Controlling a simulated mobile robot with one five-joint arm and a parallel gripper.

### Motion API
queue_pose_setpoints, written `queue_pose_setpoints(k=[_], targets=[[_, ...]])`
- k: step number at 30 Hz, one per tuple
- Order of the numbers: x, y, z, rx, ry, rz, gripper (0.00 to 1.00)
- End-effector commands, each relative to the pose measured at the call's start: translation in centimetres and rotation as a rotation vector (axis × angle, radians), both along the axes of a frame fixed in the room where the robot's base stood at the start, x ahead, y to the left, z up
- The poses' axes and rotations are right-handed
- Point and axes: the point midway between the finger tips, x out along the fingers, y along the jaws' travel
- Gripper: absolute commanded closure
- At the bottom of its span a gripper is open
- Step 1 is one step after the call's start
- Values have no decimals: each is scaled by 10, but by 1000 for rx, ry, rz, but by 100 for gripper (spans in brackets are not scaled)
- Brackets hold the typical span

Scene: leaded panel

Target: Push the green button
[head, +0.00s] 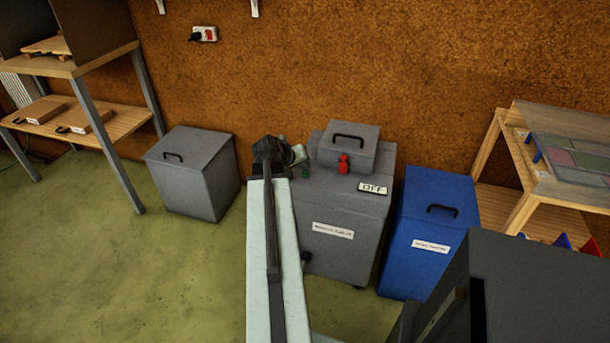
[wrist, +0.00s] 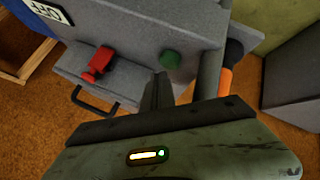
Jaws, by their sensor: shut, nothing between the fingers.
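The green button (wrist: 171,59) is a round knob on the face of a grey machine in the wrist view. The grey machine (head: 345,215) stands against the wall, with a sign reading OFF (head: 373,189). My gripper (wrist: 162,77) is shut and empty. Its fingertips point at the machine's top, close to the green button; I cannot tell whether they touch it. My gripper also shows in the head view (head: 296,155), over the machine's left side.
A red knob or switch (wrist: 98,64) sits beside a grey lidded box with a black handle (head: 350,145) on the machine. A blue bin (head: 425,225) stands close on the right, a grey bin (head: 190,175) on the left. Green floor is open at left.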

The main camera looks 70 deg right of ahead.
Motion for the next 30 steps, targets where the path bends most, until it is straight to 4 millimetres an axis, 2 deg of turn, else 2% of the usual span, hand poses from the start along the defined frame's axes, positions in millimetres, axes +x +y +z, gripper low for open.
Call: queue_pose_setpoints(k=[1, 30], targets=[[0, 0, -5, 0, 0, 0, 100], [0, 0, -11, 0, 0, 0, 100]])
